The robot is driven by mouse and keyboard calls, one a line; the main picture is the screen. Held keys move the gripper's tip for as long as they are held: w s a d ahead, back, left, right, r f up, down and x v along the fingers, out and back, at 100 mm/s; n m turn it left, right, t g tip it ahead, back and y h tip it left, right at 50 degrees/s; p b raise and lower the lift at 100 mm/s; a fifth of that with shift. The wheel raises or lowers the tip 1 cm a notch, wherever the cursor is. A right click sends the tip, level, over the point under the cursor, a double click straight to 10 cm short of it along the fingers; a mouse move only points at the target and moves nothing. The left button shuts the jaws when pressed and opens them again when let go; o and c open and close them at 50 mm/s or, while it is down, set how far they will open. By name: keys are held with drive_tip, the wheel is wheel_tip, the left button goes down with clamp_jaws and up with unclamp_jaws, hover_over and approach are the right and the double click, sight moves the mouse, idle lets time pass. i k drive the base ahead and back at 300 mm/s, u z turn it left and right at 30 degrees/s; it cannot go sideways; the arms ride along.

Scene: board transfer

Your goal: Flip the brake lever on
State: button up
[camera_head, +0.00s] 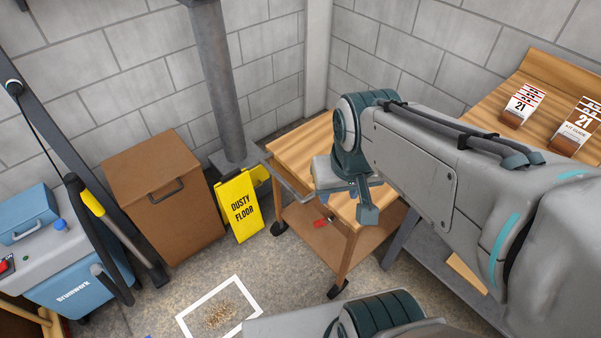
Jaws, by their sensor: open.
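A wooden cart (290,150) on dark casters stands near the wall corner, with a grey handle bar (288,182) along its left end. A small red part (323,221) shows low on the cart, at its lower shelf. It may be the brake lever, but it is too small to tell its shape or position. My gripper (347,203) is over the cart, above and to the right of the red part. Its jaws are open, with no object visible between them. My arm hides part of the cart top and its right side.
A yellow "DUSTY FLOOR" sign (240,206) and a brown box (160,195) stand left of the cart. A blue machine (75,290) is at far left. A white floor outline (193,313) surrounds scattered debris (222,316). A wooden bench (490,112) with cards is at right.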

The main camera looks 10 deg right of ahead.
sight(322, 223)
drive_tip(key=k, duration=1.35)
drive_tip(key=u, duration=0.45)
drive_tip(key=i, duration=0.55)
drive_tip(key=u, duration=0.45)
drive_tip(key=i, duration=1.25)
drive_tip(key=z, duration=0.7)
